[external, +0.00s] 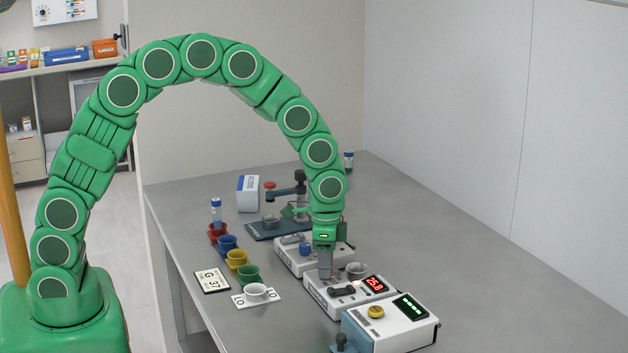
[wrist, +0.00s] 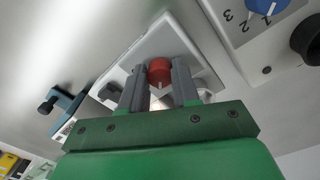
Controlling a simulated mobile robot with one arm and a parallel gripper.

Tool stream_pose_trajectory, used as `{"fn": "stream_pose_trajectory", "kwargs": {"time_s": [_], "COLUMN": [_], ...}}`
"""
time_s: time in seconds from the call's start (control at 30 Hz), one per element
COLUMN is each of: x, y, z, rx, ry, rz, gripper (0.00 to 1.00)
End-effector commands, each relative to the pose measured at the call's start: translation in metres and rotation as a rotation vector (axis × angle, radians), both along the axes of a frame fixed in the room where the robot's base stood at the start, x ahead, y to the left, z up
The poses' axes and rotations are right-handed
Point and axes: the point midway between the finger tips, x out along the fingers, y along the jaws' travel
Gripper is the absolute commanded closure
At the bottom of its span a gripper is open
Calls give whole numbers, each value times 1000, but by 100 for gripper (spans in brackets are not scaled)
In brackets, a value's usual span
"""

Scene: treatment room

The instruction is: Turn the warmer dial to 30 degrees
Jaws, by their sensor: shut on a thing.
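The warmer (external: 348,304) is a white box on the bench, with a red lit display (external: 374,283) that seems to read 25.8. In the wrist view, its red dial (wrist: 159,70) with a pale mark sits between my two grey fingers. My gripper (external: 325,273) points straight down over the warmer's left part and is shut on this dial. It also shows in the wrist view (wrist: 160,82). The dial is hidden behind my fingers in the external view, and I cannot read any scale around it.
A white box with a blue dial (external: 305,249) stands close behind the warmer. A box with a yellow knob (external: 376,311) and green display stands close in front. Coloured cups (external: 237,258) and a white cup (external: 256,292) stand to the left. The bench's right side is clear.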

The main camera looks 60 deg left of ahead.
Motion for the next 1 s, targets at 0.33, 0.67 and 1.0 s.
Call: {"fn": "stream_pose_trajectory", "kwargs": {"time_s": [0.33,0.67,1.0], "x": [0,0,3], "y": [0,0,1], "z": [0,2,38], "rx": [-1,-1,-1], "ry": [-1,-1,-7], "rz": [1,1,1], "gripper": [44,44,44]}}
